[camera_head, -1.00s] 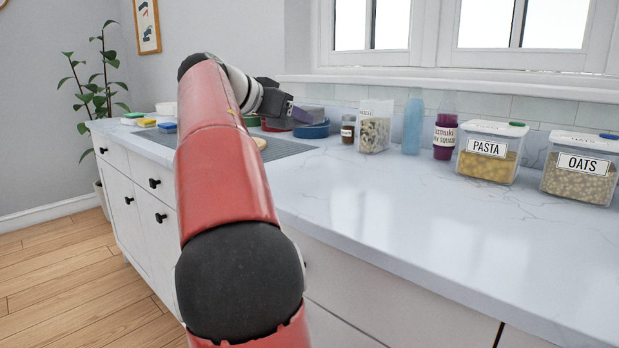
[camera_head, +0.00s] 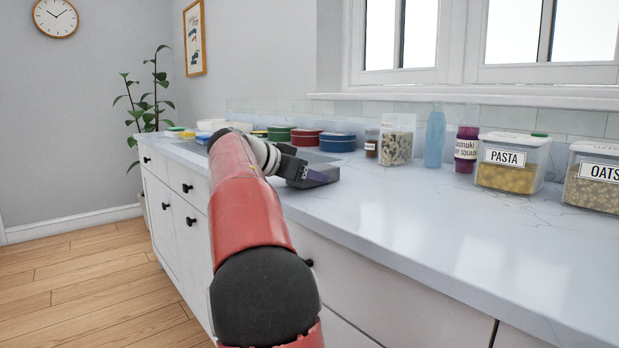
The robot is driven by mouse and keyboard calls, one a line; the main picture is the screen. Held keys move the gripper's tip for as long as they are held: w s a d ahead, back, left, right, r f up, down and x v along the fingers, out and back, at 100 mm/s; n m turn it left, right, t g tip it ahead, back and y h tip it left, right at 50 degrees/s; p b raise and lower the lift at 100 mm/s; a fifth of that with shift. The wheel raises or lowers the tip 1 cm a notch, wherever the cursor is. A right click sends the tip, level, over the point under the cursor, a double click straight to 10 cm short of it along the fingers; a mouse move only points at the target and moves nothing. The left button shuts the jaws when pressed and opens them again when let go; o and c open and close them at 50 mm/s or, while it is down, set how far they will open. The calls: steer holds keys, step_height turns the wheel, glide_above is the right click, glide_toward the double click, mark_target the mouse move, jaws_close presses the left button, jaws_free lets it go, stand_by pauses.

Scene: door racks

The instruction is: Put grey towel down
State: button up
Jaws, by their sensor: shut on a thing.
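My gripper (camera_head: 300,168) is at the end of my red arm, over the countertop left of the picture's middle. It is shut on a folded purple-grey cloth, the grey towel (camera_head: 320,175). The towel is low, at or just above the white marble countertop (camera_head: 400,210). I cannot tell whether it touches the surface. The dark gripper body hides the fingertips and part of the towel.
Green (camera_head: 279,133), red (camera_head: 305,137) and blue (camera_head: 337,142) round containers stand behind the gripper. A small jar (camera_head: 371,143), a bag (camera_head: 396,145), bottles, a pasta box (camera_head: 510,165) and an oats box (camera_head: 595,180) line the back. The front counter is clear.

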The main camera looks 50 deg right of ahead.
steer(key=shift+f, duration=0.1)
steer(key=shift+f+b, duration=0.15)
steer(key=shift+b, duration=0.15)
steer(key=o, duration=1)
steer(key=shift+r+p, duration=0.3)
steer(key=v, duration=1.2)
